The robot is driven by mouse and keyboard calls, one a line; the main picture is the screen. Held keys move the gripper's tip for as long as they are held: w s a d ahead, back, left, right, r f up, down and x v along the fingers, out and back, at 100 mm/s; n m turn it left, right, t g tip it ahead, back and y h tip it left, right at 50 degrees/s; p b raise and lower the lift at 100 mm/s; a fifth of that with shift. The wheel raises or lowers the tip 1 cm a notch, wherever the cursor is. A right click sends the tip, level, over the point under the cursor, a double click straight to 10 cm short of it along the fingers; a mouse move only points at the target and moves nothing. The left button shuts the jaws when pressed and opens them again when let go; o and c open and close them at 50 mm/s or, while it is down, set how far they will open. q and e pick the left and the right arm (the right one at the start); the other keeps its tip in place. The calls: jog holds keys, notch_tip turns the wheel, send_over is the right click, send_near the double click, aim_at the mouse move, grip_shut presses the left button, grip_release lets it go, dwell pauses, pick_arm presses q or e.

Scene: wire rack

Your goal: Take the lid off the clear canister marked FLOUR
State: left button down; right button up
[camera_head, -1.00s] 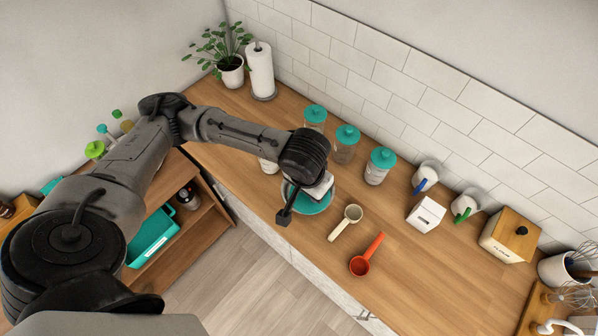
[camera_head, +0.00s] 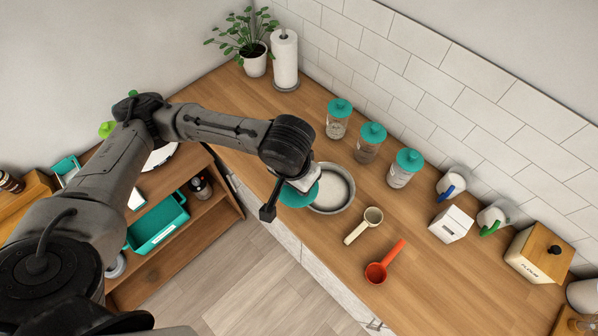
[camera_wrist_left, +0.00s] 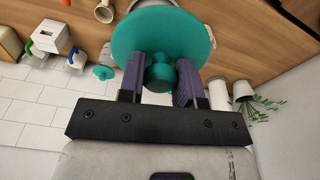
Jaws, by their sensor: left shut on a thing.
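My left gripper (camera_head: 297,186) is shut on the knob of a round teal lid (camera_head: 290,199). In the left wrist view the gripper (camera_wrist_left: 161,80) has its fingers on both sides of the knob, with the wide lid (camera_wrist_left: 150,30) beyond them. In the head view the held lid overlaps the left edge of a round, grey-rimmed bowl-like vessel (camera_head: 335,187). The canister the lid belongs to is not clearly visible; my wrist hides part of the counter. My right gripper is not in view.
Clear canisters with teal lids (camera_head: 336,122) (camera_head: 368,148) (camera_head: 402,172) stand along the wall, labels unreadable. A cream scoop (camera_head: 364,225) and a red scoop (camera_head: 385,262) lie in front. A white box (camera_head: 451,223), mugs and a FLOUR-marked box with wooden lid (camera_head: 537,254) stand right.

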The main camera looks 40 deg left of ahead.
pick_arm(q)
jog(key=w+a+f+n+b, duration=0.35)
jog(key=a+f+b, duration=0.2)
jog(key=f, duration=0.45)
jog(key=w+a+f+n+b, duration=0.2)
jog(key=w+a+f+b, duration=0.3)
jog(key=f, duration=0.5)
jog(key=w+a+f, duration=0.1)
jog(key=a+f, duration=0.2)
jog(key=a, duration=0.6)
jog(key=w+a+f+b, duration=0.1)
jog(key=a+f, duration=0.3)
jog(key=a, duration=0.5)
jog(key=w+a+f, duration=0.1)
jog(key=a+f, duration=0.3)
jog(key=a, duration=0.5)
jog(key=shift+a+y+b, duration=0.15)
jog(key=shift+y+b, duration=0.15)
jog(key=shift+b, duration=0.1)
jog(key=shift+w+m, duration=0.1)
jog(key=shift+m, duration=0.25)
notch_tip(320, 180, down, 7)
jog(key=b, duration=0.8)
jog(key=shift+r+b, duration=0.1)
jog(key=shift+b, duration=0.2)
